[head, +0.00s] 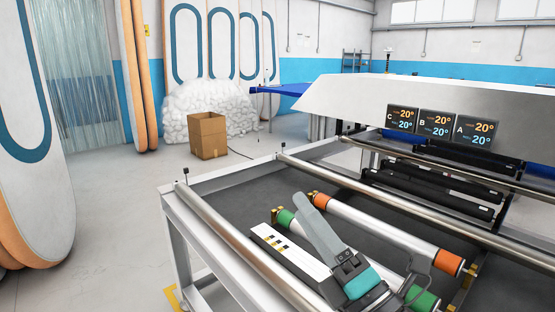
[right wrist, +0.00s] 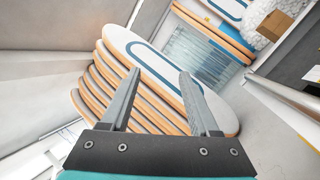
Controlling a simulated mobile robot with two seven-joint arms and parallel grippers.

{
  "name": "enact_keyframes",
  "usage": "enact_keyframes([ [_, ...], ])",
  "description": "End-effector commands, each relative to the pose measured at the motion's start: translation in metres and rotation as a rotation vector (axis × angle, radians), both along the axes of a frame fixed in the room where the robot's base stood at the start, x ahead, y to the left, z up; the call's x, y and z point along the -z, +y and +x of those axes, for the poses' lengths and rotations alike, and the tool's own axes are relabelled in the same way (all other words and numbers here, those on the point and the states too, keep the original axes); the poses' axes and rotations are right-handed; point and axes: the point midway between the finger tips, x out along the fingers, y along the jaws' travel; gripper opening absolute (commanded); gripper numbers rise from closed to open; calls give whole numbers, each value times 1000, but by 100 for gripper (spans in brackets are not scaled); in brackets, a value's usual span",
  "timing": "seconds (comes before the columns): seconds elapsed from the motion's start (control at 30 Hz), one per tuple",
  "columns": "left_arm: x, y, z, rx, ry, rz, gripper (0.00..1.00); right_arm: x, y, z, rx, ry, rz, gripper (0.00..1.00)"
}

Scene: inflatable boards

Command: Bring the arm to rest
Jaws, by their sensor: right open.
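My right gripper (head: 318,225) shows in the head view over the front of the machine frame, with its grey fingers pointing up and to the left. In the right wrist view my right gripper (right wrist: 160,85) has its two fingers apart with nothing between them. Beyond the fingers, at a distance, is a stack of white boards (right wrist: 160,62) with orange edges and a blue outline. My left gripper is in neither view.
The machine frame (head: 180,208) holds a roller with orange ends (head: 385,236) and one with green ends (head: 285,218), close to my right gripper. Displays (head: 437,124) hang behind. A cardboard box (head: 207,136) stands on the floor. Clear floor (head: 120,220) lies at left.

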Motion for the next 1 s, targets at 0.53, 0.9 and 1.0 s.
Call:
enact_keyframes([
  [0.53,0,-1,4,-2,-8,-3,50,240,-127,-60,610,1222,1091,62],
  [0.9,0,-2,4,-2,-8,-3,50,330,-119,-205,1053,1750,1466,62],
  [1.0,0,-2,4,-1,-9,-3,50,349,-116,-214,1106,1798,1484,62],
])
